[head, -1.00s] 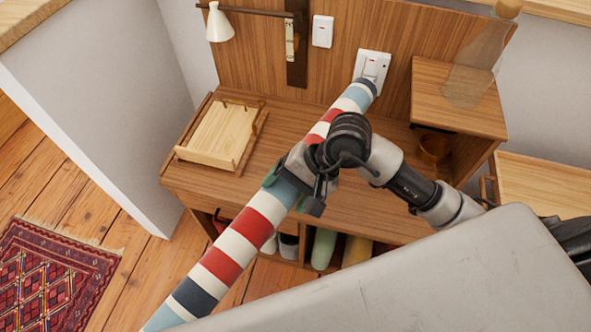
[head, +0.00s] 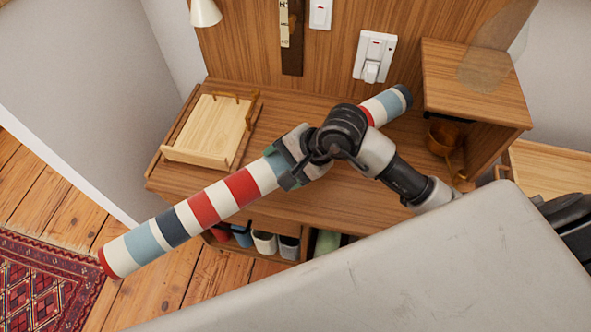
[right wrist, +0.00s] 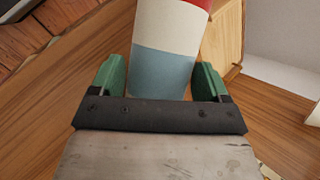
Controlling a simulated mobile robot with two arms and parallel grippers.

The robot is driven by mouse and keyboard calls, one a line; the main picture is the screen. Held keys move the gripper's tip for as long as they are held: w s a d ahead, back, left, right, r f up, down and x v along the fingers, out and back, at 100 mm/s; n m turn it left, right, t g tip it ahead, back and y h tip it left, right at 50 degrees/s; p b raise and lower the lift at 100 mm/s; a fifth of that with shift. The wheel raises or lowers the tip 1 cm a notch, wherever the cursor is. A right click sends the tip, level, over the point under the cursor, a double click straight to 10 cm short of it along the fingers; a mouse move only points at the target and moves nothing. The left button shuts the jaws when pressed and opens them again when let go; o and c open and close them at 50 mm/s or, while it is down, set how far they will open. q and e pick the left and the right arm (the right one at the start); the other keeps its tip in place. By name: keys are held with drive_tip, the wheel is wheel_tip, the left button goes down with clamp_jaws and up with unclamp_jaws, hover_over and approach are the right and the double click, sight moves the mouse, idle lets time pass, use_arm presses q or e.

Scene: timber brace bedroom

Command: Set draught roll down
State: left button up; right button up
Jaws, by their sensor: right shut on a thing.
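The draught roll (head: 208,206) is a long striped cylinder in red, white, pale blue and navy. It lies slantwise across the head view, from the lower left to the desk's back right, over the wooden desk (head: 330,200). Its lower left end sticks out past the desk's front edge. My right gripper (head: 287,165) is shut on the roll near its middle. In the right wrist view, the green finger pads (right wrist: 160,82) stand on either side of the roll (right wrist: 165,65). I cannot tell whether the roll touches the desktop. My left gripper is not in view.
A light wooden tray (head: 213,130) stands at the desk's left. A raised shelf box (head: 470,85) with an amber mug (head: 446,139) beneath is at the right. A switch (head: 374,57) is on the back panel. Several items fill the shelf below. A red rug (head: 45,285) lies lower left.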

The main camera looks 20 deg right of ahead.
drive_tip(key=shift+w+d+f, duration=0.25)
drive_tip(key=shift+d+f, duration=0.1)
drive_tip(key=shift+d, duration=0.3)
drive_tip(key=shift+w+d+f, duration=0.25)
drive_tip(key=shift+d+f, duration=0.1)
drive_tip(key=shift+d, duration=0.25)
wheel_tip(320, 180, down, 4)
drive_tip(key=shift+r, duration=0.25)
drive_tip(key=shift+f, duration=0.3)
drive_tip(key=o, duration=1.6)
drive_tip(key=shift+s+f, duration=0.1)
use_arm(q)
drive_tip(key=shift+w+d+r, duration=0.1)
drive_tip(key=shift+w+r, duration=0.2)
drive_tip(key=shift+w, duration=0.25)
use_arm(e)
drive_tip(key=shift+d, duration=0.1)
